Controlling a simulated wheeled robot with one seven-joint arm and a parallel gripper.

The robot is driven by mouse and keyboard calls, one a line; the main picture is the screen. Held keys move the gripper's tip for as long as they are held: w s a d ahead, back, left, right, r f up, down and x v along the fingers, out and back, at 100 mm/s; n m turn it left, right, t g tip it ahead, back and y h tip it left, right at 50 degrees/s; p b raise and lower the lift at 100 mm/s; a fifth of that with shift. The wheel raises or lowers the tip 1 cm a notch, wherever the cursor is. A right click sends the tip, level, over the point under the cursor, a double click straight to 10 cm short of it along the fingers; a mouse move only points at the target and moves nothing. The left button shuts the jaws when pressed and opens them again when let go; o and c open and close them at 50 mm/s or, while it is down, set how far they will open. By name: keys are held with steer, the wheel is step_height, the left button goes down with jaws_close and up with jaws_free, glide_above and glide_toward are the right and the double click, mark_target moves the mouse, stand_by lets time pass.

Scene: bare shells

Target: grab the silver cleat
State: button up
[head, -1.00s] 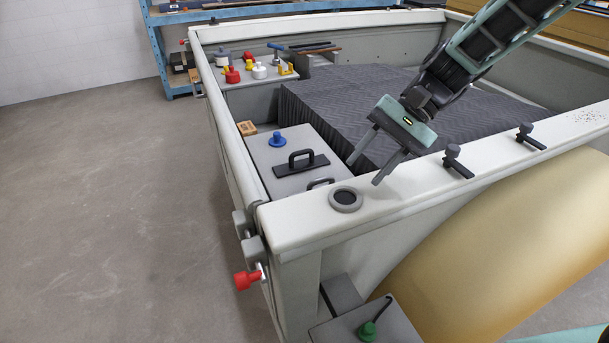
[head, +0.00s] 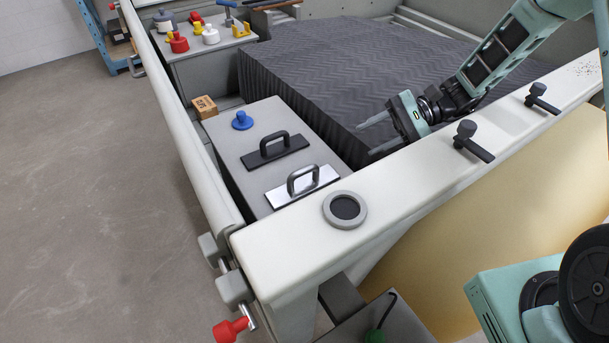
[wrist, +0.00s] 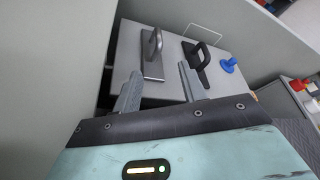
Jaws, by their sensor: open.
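The silver cleat (head: 302,185), a shiny flat plate with a grey arched handle, lies on the near end of the grey box top (head: 225,135). It also shows in the wrist view (wrist: 153,60), ahead of the fingertips and slightly left of centre. My gripper (head: 364,140) is open and empty, to the right of the cleat and apart from it in the head view. Its two fingers point left toward the box. In the wrist view my gripper (wrist: 160,77) has a clear gap between the fingers.
A black cleat (head: 275,150) lies just behind the silver one, with a blue knob (head: 242,121) beyond. A white rail (head: 430,165) with a round grey ring (head: 345,209) runs along the near side. A dark ribbed block (head: 330,70) fills the middle. A wooden block (head: 204,106) sits at left.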

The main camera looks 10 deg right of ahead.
mark_target(311, 168)
steer(key=p+x, duration=0.4)
steer(key=x, duration=0.7)
steer(key=shift+a, duration=0.1)
steer(key=p+x, duration=0.2)
steer(key=x, duration=0.1)
steer(key=p+x, duration=0.1)
steer(key=shift+s+a+r, duration=0.1)
steer(key=shift+s+a, duration=0.2)
steer(key=shift+a+f, duration=0.2)
steer(key=shift+a, duration=0.15)
jaws_close()
